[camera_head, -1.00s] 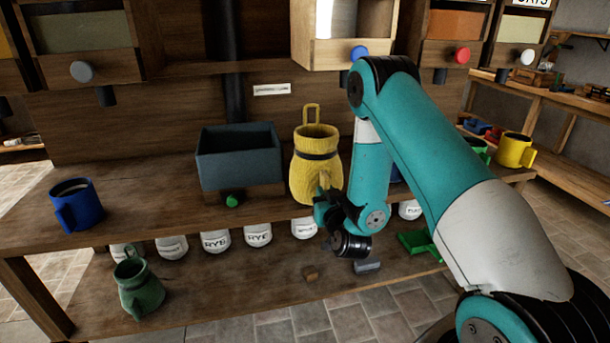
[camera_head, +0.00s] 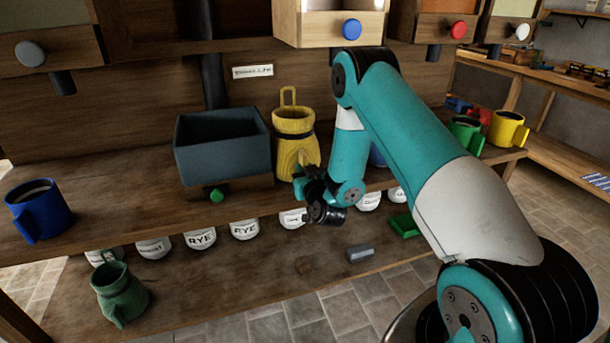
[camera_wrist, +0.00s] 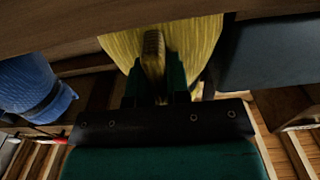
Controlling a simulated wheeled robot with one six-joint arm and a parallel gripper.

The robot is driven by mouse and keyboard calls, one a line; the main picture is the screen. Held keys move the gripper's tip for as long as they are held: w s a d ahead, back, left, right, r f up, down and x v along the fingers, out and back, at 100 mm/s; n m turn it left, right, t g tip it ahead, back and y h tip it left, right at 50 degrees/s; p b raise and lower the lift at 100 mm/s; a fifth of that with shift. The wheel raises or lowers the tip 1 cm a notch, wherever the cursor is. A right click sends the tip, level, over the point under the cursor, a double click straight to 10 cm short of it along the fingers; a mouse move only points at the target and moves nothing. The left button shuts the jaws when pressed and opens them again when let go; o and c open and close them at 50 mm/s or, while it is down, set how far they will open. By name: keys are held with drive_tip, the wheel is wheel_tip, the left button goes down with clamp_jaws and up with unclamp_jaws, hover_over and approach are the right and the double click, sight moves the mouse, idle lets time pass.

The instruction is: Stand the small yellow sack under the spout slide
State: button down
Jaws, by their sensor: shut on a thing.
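The yellow sack (camera_head: 294,130), with a dark band and a top loop, is upright at the bench, right of the grey bin (camera_head: 222,150). My gripper (camera_head: 306,176) is at its front, low on its body, shut on the sack's front grip. In the wrist view the fingers (camera_wrist: 153,68) close around this ribbed tab, with the sack (camera_wrist: 195,40) behind. Whether the sack's base touches the bench is unclear. Above and to the right is a pale wooden spout slide front (camera_head: 300,24) with a blue knob (camera_head: 351,29); my arm mostly hides the area below it.
The bench (camera_head: 110,205) carries a blue mug (camera_head: 38,208) at left and green (camera_head: 466,134) and yellow (camera_head: 508,130) mugs at right. Another blue item (camera_wrist: 35,88) is beside the sack in the wrist view. A green jug (camera_head: 120,292) stands on the lower shelf.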

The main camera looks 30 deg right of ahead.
drive_tip(key=c, duration=1.1)
unclamp_jaws()
